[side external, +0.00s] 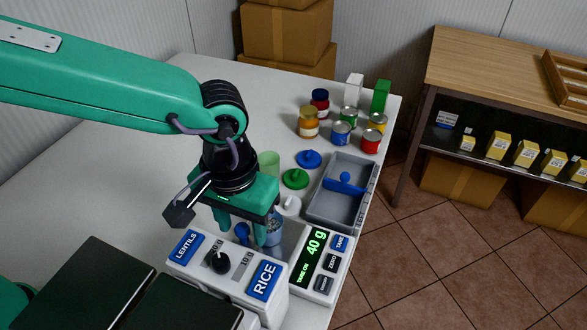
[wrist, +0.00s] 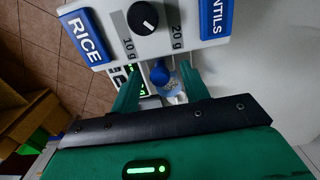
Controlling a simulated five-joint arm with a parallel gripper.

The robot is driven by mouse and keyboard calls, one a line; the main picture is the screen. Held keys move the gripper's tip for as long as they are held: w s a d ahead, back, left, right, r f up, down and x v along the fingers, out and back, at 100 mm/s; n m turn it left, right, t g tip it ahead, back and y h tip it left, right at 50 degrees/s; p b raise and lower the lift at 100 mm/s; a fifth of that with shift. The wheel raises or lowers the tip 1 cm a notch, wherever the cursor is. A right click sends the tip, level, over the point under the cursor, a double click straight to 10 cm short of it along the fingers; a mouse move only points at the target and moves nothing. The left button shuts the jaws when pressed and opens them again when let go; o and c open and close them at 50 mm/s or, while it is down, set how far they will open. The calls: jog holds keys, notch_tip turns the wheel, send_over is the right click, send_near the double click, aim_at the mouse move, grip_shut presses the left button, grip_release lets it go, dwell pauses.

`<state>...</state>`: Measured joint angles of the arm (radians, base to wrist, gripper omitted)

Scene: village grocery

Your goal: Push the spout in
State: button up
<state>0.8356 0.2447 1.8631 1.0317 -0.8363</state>
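The dispenser (side external: 205,268) is a white housing with blue LENTILS and RICE labels and a black knob (side external: 218,262) between 20 g and 10 g marks. A blue rounded part (side external: 241,233), which looks like the spout, shows behind the housing. In the wrist view the blue part (wrist: 160,74) sits at the housing's edge, between my fingers. A clear container with a blue label (wrist: 172,90) is just below it. My gripper (side external: 249,236) points down behind the dispenser. Its green fingers (wrist: 160,88) are apart, with no clear contact on the blue part.
A scale display (side external: 313,255) reading 40 g stands to the dispenser's right. A grey tray (side external: 325,212) with a blue handled piece lies behind it. Green and blue lids (side external: 295,179), a pale green cup (side external: 268,163) and several cans and jars (side external: 341,133) stand farther back.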

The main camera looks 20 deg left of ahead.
jog(key=shift+r, duration=3.45)
jog(key=shift+w+a+r, duration=0.15)
jog(key=shift+a, duration=0.25)
jog(key=s+a+r+t+h, duration=0.1)
jog(key=a+r+t, duration=0.1)
jog(key=a, duration=0.9)
jog(key=a+r+t, duration=0.2)
jog(key=a, duration=1)
jog(key=s+a+f+t+y, duration=0.1)
jog(key=s+a+f, duration=0.1)
jog(key=s+a, duration=0.3)
jog(key=shift+a+f+t, duration=0.3)
jog(key=shift+a, duration=0.8)
